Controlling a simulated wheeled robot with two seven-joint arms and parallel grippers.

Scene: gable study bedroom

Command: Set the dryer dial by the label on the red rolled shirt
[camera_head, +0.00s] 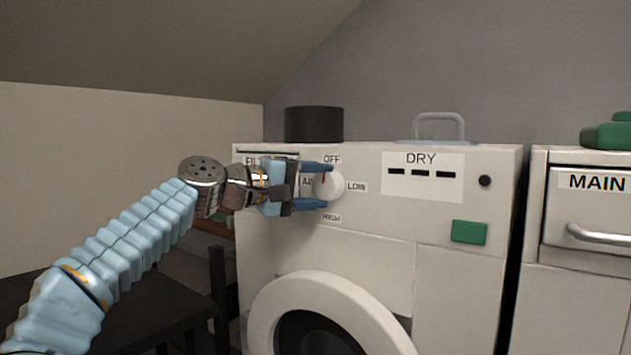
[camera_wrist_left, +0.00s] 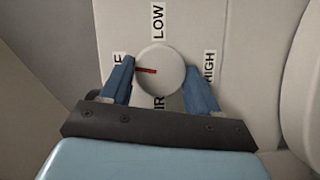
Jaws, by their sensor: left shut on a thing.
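The white round dryer dial (camera_head: 334,186) is on the front panel of the dryer (camera_head: 446,277), with OFF above it, LOW to its right, HIGH below and AIR, partly covered, to its left. My left gripper (camera_head: 326,187) is shut on the dial, one blue finger above and one below. In the left wrist view, the fingers (camera_wrist_left: 158,75) hold both sides of the dial (camera_wrist_left: 168,62), and its red mark points left, at the partly hidden OFF label. The red rolled shirt and my right gripper are not in view.
The dryer has a DRY display (camera_head: 422,190), a green button (camera_head: 469,232) and a round door (camera_head: 285,292). A dark cylinder (camera_head: 314,124) stands on top. A cabinet marked MAIN (camera_head: 598,215) is at the right. A dark table (camera_head: 150,310) is at the lower left.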

